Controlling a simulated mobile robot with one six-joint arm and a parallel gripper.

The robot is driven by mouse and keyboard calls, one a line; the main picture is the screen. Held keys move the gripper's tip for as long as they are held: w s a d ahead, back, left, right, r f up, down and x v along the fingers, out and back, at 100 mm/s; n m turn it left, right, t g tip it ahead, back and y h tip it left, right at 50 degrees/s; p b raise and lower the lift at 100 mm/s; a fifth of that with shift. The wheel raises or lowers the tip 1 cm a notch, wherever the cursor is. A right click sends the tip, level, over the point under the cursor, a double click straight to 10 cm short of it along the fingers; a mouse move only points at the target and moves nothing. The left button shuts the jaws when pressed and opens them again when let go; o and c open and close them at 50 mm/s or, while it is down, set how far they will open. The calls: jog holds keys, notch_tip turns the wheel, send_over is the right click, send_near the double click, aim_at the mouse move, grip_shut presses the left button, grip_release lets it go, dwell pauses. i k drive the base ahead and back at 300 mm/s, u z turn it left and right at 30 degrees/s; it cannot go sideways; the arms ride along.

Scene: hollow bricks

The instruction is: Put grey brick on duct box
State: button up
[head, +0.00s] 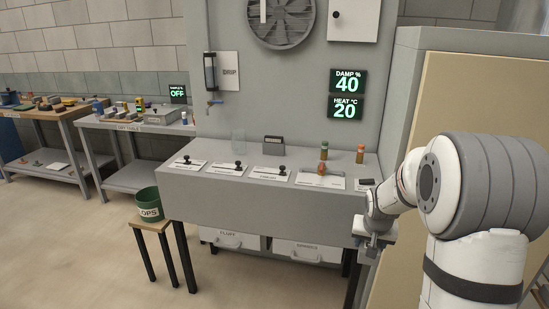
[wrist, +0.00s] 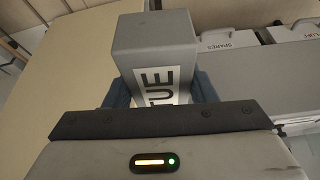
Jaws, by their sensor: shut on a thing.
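My gripper (head: 374,244) is at the right front corner of the grey lever bench in the head view. In the wrist view my gripper (wrist: 161,88) is shut on a grey brick (wrist: 155,40), a block with a white label whose visible letters look like TUE. The dark fingers press on its left and right sides. In the head view the brick is too small and covered to make out clearly. No thing in view is plainly marked as the duct box, so I cannot tell which it is.
Drawers marked FLUFF (head: 228,240) and SPARES (head: 306,252) sit below. A green bucket (head: 149,204) stands on a stool. A tall beige panel (head: 470,95) rises close by my arm.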

aim_at(344, 165)
jog(key=i, duration=2.1)
jog(key=u, duration=0.05)
